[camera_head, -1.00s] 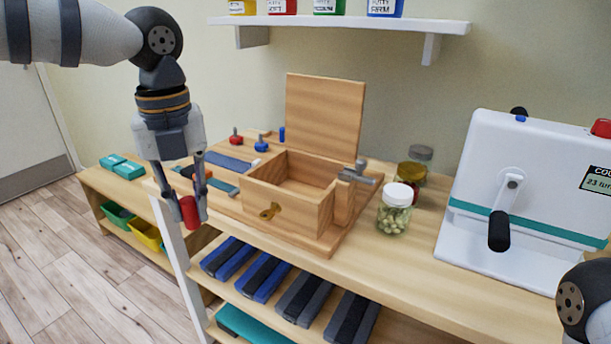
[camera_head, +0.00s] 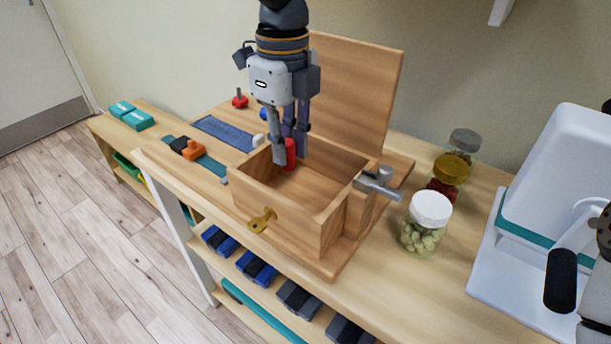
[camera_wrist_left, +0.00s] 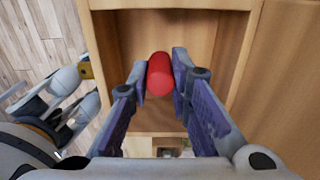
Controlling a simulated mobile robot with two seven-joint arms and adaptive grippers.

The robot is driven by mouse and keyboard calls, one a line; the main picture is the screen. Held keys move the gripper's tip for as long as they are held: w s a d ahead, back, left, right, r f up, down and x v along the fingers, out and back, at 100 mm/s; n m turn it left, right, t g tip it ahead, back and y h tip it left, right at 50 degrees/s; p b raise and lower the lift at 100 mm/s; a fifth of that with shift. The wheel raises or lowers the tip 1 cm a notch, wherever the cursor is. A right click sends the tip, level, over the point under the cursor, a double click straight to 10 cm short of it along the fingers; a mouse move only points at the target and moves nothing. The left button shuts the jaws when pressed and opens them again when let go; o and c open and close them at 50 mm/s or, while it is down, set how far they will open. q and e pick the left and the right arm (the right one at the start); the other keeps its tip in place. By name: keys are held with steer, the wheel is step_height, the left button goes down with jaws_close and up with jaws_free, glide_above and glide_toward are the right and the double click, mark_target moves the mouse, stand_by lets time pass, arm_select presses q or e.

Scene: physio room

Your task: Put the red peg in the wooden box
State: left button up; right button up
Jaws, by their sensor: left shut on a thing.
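The red peg (camera_head: 290,154) is held between the fingertips of my left gripper (camera_head: 284,150), which is shut on it. In the left wrist view the red peg (camera_wrist_left: 159,75) sits between both finger pads of the gripper (camera_wrist_left: 159,80), with the box interior behind it. The wooden box (camera_head: 290,214) stands on the bench with its lid (camera_head: 352,90) raised. The peg and fingertips are at the box opening, toward its back left; whether the peg touches the floor, I cannot tell. My right gripper is not seen clearly.
A metal clamp-like handle (camera_head: 378,184) sticks out at the box's right side. A white-lidded jar (camera_head: 425,222) and other jars (camera_head: 451,169) stand to the right, then a white device (camera_head: 560,190). A blue strip (camera_head: 222,133) and small pegs lie behind left.

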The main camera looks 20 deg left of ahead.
arm_select(q)
steer(key=d+f, duration=0.1)
steer(key=f, duration=0.1)
steer(key=d+f, duration=0.2)
step_height(320, 180, down, 2)
steer(key=shift+a+f, duration=0.15)
steer(key=shift+f, duration=0.1)
steer(key=o, duration=0.9)
step_height(320, 180, up, 12)
steer(key=shift+r, duration=0.1)
